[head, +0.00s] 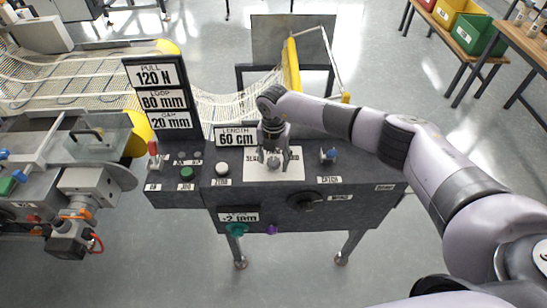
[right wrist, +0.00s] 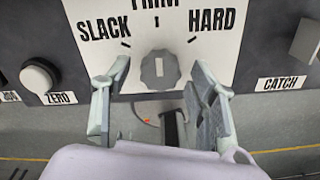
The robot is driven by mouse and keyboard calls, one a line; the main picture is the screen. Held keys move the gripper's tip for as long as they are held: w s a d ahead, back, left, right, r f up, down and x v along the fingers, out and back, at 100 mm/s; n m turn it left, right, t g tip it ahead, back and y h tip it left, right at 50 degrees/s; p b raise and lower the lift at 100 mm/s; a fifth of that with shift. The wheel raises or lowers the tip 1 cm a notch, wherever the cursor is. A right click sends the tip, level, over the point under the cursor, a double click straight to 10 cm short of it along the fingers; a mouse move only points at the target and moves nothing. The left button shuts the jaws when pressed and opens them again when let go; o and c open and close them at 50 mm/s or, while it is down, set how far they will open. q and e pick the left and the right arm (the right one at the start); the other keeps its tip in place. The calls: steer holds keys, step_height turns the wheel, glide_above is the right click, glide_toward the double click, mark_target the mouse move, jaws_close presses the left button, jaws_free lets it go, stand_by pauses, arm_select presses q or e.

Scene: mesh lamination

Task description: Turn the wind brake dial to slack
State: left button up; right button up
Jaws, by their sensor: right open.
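The wind brake dial (right wrist: 160,70) is a grey round knob on a white plate (right wrist: 80,60) marked SLACK at left and HARD at right, with a middle mark above it. Its pale pointer line shows upright, toward the middle mark. In the head view the plate (head: 294,172) lies on the dark console, and my right gripper (head: 273,160) hangs over the dial and mostly hides it. In the right wrist view my right gripper (right wrist: 160,100) is open, one finger on each side below the dial, with nothing between them. My left gripper is not visible.
The console (head: 375,172) also carries a white ZERO button (head: 222,169), a green JOG button (head: 187,173), a blue CATCH control (head: 328,154) and a black WIND knob (head: 306,200) on its front. A sign board (head: 162,95) stands at the left. Netting (head: 235,106) runs behind.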

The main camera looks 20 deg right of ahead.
steer(key=shift+c, duration=0.2)
steer(key=c, duration=1.1)
